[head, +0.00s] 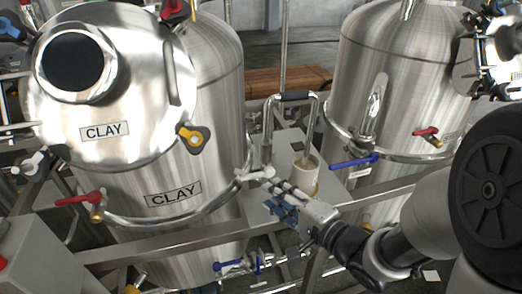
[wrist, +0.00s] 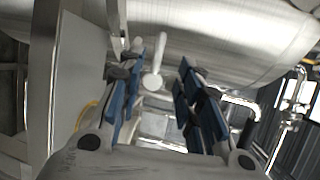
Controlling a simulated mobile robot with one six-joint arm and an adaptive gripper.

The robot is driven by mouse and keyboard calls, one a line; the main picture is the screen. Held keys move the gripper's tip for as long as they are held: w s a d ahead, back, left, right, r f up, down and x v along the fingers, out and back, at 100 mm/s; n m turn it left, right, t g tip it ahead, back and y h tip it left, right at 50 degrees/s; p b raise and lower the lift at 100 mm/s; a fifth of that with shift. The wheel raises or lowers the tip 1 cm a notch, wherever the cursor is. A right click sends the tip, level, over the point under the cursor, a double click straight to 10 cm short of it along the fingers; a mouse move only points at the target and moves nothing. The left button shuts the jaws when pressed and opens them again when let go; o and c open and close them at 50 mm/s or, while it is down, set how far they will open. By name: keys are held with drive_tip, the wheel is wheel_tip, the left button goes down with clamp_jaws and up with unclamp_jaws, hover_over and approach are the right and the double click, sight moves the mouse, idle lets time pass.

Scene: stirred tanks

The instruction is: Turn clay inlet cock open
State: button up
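A steel tank labelled CLAY (head: 172,194) stands at the left of the head view. A white lever (head: 254,174) shows at the right end of the pipe curving round this tank; I take it for the clay inlet cock, though no label on it is readable. In the wrist view the white lever (wrist: 152,81) points towards me, between and beyond the blue-padded fingers. My gripper (head: 281,199) is open just to the right of and below the lever, and it also shows in the wrist view (wrist: 157,88). Contact is not visible. The cock's body is partly hidden.
A red-handled cock (head: 80,199) is on the tank's left side. A blue-handled one (head: 229,265) sits low beneath it. A second steel tank (head: 385,70) with blue (head: 354,161) and red (head: 426,131) levers stands right. A white cup-like part (head: 302,176) and rails are close to my gripper.

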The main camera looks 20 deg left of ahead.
sight(250, 178)
drive_tip(key=b+x, duration=0.3)
drive_tip(key=x, duration=0.8)
drive_tip(key=shift+w+a+f, duration=0.15)
drive_tip(key=shift+a, duration=0.1)
drive_tip(key=shift+c, duration=0.4)
clamp_jaws()
